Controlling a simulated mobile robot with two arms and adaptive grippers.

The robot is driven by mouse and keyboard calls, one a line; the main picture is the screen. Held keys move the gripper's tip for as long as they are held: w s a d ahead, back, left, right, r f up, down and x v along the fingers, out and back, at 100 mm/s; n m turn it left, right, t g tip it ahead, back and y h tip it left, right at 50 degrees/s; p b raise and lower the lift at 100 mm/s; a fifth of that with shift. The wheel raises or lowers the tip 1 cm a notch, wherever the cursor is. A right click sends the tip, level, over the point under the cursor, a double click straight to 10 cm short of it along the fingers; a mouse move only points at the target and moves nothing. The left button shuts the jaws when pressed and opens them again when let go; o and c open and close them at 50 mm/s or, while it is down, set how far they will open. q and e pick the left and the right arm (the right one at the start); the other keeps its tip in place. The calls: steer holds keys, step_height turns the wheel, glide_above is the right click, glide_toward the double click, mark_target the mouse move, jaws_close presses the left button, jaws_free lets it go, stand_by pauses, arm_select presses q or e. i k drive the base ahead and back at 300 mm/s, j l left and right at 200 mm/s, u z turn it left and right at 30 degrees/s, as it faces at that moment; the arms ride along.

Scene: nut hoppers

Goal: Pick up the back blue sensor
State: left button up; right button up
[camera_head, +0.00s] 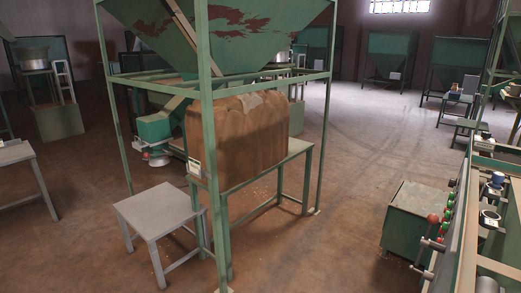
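A small blue cylindrical part (497,179) stands on the green machine frame at the right edge. It may be a blue sensor, but it is too small to be sure. A pale round fitting (489,216) with a dark centre sits in front of it. Neither of my grippers shows in the head view.
A green hopper (230,40) stands on a tall frame over a brown block (238,140). A grey table (160,213) stands front left. A green cabinet (405,215) with red knobs nearby stands right. Open floor (335,220) lies between.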

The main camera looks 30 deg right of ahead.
mark_target(497, 178)
steer(key=i+j+z, duration=0.2)
steer(key=i, duration=0.35)
steer(key=i+z, duration=0.15)
steer(key=i, duration=0.4)
steer(key=i+l+z, duration=0.1)
steer(key=i+z, duration=0.15)
steer(key=z, duration=0.25)
steer(key=i+z, duration=0.2)
steer(key=z, duration=0.25)
steer(key=i+j+z, duration=0.1)
steer(key=i+z, duration=0.15)
steer(key=z, duration=0.25)
steer(key=i+j+z, duration=0.15)
steer(key=z, duration=0.3)
steer(key=i+j, duration=0.05)
